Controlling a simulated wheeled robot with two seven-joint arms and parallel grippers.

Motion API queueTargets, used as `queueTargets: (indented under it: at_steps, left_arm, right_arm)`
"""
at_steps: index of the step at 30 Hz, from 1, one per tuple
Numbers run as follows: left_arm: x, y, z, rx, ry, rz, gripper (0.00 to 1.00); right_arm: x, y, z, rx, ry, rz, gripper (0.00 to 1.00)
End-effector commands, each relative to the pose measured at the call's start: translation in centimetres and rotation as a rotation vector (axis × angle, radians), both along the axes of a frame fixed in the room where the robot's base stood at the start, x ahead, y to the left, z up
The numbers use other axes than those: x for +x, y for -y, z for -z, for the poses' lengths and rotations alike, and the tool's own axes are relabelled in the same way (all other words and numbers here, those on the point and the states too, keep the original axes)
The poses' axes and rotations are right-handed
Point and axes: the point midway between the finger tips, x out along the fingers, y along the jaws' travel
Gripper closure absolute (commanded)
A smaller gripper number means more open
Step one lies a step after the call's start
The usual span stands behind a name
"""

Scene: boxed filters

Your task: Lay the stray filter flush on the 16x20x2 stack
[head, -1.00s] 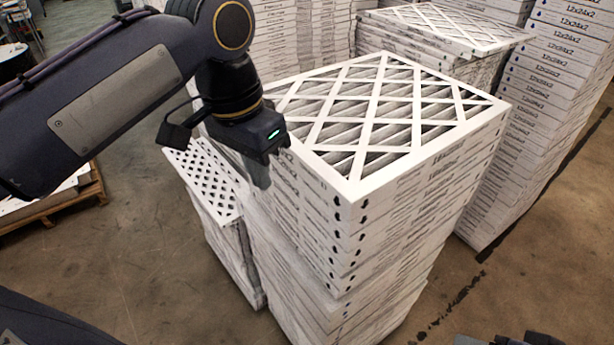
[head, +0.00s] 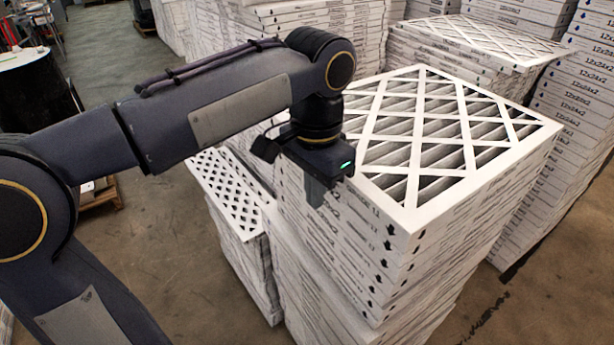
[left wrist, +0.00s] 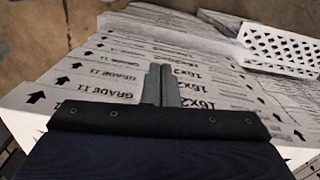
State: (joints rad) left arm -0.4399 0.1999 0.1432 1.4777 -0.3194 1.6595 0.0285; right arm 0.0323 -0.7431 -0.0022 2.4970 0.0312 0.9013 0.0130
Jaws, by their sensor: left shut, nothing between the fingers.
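The 16x20x2 stack (head: 385,262) stands in the middle of the head view; its printed side faces also show in the left wrist view (left wrist: 120,68), with "16x2" and "GRADE 11" readable. A white lattice-faced filter (head: 411,193) lies on top, roughly in line with the boxes below. I cannot tell whether it is the stray one. My left gripper (head: 316,190) points down by the stack's left side, below the top edge. Its fingers (left wrist: 161,84) are together and empty; contact with the boxes is unclear. My right gripper is not in view.
A lower stack with a perforated white top (head: 232,190) stands close on the left. A stack at the back carries a lattice filter (head: 485,38) that overhangs it. A tall 12x24x2 stack (head: 565,110) stands at right. Open floor lies at lower left.

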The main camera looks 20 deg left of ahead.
Motion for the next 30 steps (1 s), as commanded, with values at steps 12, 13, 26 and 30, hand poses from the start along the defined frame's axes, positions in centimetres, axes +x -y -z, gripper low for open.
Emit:
queueTargets:
  at_steps: [12,13,26,30]
  left_arm:
    - [1.9,1.2,-0.1,0.001,-0.001,-0.001,1.00]
    - [1.9,1.2,-0.1,0.001,-0.001,0.000,1.00]
    - [3.8,2.3,-0.5,0.002,-0.001,0.000,1.00]
    - [4.0,2.4,-0.2,-0.003,0.006,-0.001,1.00]
  right_arm:
    - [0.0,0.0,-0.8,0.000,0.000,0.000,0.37]
    - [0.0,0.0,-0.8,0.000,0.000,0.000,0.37]
    - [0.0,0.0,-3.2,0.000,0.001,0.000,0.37]
    - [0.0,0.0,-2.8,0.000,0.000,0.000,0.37]
